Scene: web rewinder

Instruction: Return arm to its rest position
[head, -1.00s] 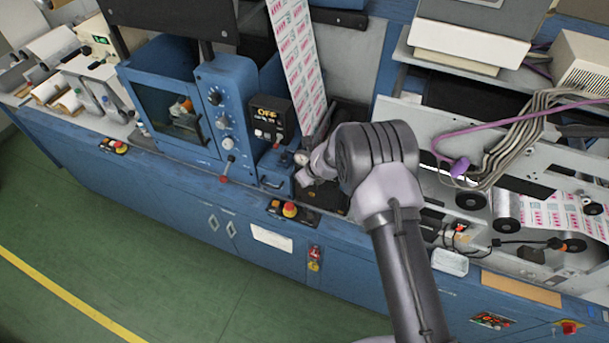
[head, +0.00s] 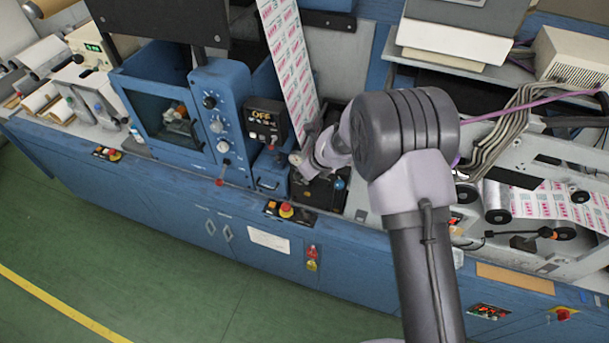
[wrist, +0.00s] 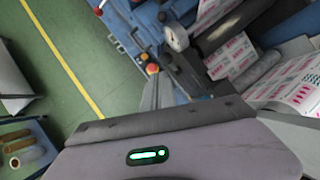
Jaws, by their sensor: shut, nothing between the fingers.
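My arm (head: 425,260) rises from the bottom of the head view and bends at a large dark joint. Its wrist end (head: 318,158) reaches left over the blue machine's deck, just below the printed label web. In the wrist view my gripper (wrist: 158,82) shows beyond its grey body, which has a lit green strip. Its fingers are shut and hold nothing. The fingertips are hard to make out in the head view.
The label web (head: 290,65) hangs close to my wrist. The blue control box (head: 222,115) stands to its left. Cables (head: 510,125) and rollers lie to the right. A red-and-yellow emergency button (head: 286,210) sits on the front edge. The green floor (head: 150,270) in front is clear.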

